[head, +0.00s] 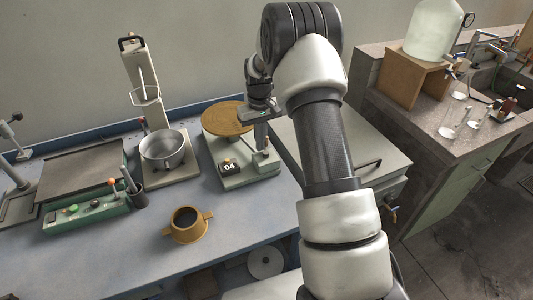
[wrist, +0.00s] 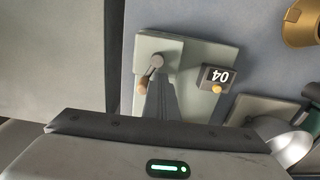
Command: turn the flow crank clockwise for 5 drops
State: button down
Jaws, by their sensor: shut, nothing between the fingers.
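A small crank (wrist: 155,62) with a grey arm and tan knob (wrist: 142,86) sits on a pale green base plate (wrist: 190,50). In the wrist view its knob points down and slightly left. My gripper (wrist: 160,84) is shut and empty, its fingertips close beside the crank arm, to the right of the knob; I cannot tell if they touch. In the head view my gripper (head: 262,142) reaches down over the same base (head: 250,178) and partly hides the crank. A dark counter block (head: 229,166) on this base reads 04; it also shows upside down in the wrist view (wrist: 217,77).
To the left are a metal pot (head: 163,148), a green-based hotplate unit (head: 88,215) and a brass cup with handles (head: 187,225). The blue bench front (head: 235,235) is clear.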

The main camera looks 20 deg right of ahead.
jog(key=d, duration=0.1)
jog(key=w+d, duration=0.1)
jog(key=d, duration=0.1)
jog(key=shift+w, duration=0.1)
jog(key=shift+d+f, duration=0.1)
jog(key=shift+d, duration=0.1)
jog(key=shift+s, duration=0.3)
jog(key=shift+s+d, duration=0.4)
jog(key=shift+s, duration=0.25)
jog(key=c, duration=2)
grip_release()
notch_tip(320, 180, up, 24)
jog(key=p, duration=0.7)
jog(key=shift+r, duration=0.2)
